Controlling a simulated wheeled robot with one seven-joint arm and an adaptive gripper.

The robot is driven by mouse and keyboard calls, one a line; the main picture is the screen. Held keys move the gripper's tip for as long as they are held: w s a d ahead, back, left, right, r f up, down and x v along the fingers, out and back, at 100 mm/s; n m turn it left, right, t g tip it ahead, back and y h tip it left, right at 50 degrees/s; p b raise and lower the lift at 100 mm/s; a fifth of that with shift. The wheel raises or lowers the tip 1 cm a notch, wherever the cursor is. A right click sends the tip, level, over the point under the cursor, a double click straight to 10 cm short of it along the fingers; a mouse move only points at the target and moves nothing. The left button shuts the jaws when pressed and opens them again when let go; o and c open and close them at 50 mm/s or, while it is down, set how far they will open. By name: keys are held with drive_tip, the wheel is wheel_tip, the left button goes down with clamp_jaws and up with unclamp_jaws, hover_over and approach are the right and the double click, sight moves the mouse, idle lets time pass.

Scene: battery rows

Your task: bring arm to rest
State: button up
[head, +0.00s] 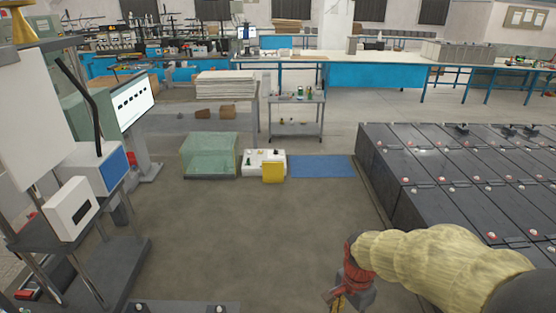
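My arm (440,262) shows at the lower right, wrapped in a pale yellow cover. It reaches in from the right edge, in front of the dark battery rows. My gripper (338,302) hangs at its end, below a red wrist part, at the bottom edge of the view. The fingers are small and partly cut off by the frame, so I cannot tell whether they are open or hold anything. Below the gripper I see only grey floor.
Dark battery rows (465,165) fill the right side, close to my arm. A rack with a screen and boxes (95,180) stands at the left. A glass tank (208,155), a yellow container (273,172) and a blue mat (321,166) lie ahead. The floor between is clear.

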drive_tip(key=s+r+n+t, duration=0.3)
drive_tip(key=s+r+n, duration=0.3)
drive_tip(key=r, duration=0.4)
drive_tip(key=s+r+n+t, duration=0.3)
drive_tip(key=s+r+n, duration=0.2)
drive_tip(key=r, duration=0.6)
drive_tip(key=shift+s+r+n, duration=0.2)
drive_tip(key=shift+s+n, duration=0.15)
drive_tip(key=shift+n, duration=0.35)
